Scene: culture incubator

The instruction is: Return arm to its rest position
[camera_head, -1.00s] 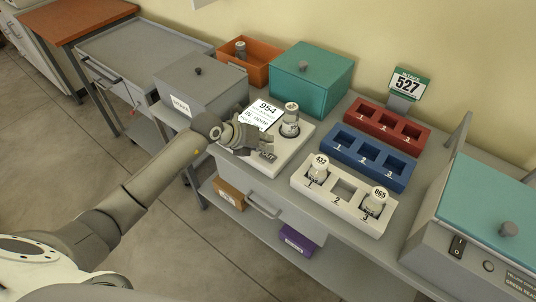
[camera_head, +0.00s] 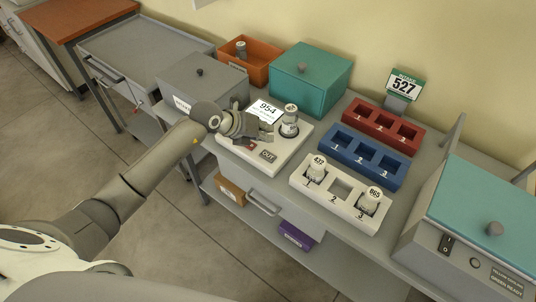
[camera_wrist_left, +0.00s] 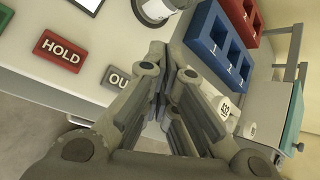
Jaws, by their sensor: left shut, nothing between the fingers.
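My left gripper (camera_head: 262,130) is shut and empty. In the head view it hovers over the white device (camera_head: 285,150) on the bench, left of the bottle that stands on it. Its fingers (camera_wrist_left: 170,75) also show in the left wrist view, closed together above the bench. My left arm (camera_head: 150,172) reaches in from the left. My right gripper is not in view.
On the bench are a bottle (camera_head: 289,124), a white rack (camera_head: 336,207) with bottles 432 (camera_head: 316,169) and 865 (camera_head: 370,199), a blue rack (camera_head: 338,157) and a red rack (camera_head: 371,117). A grey box (camera_head: 188,90) and a teal box (camera_head: 320,92) stand behind.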

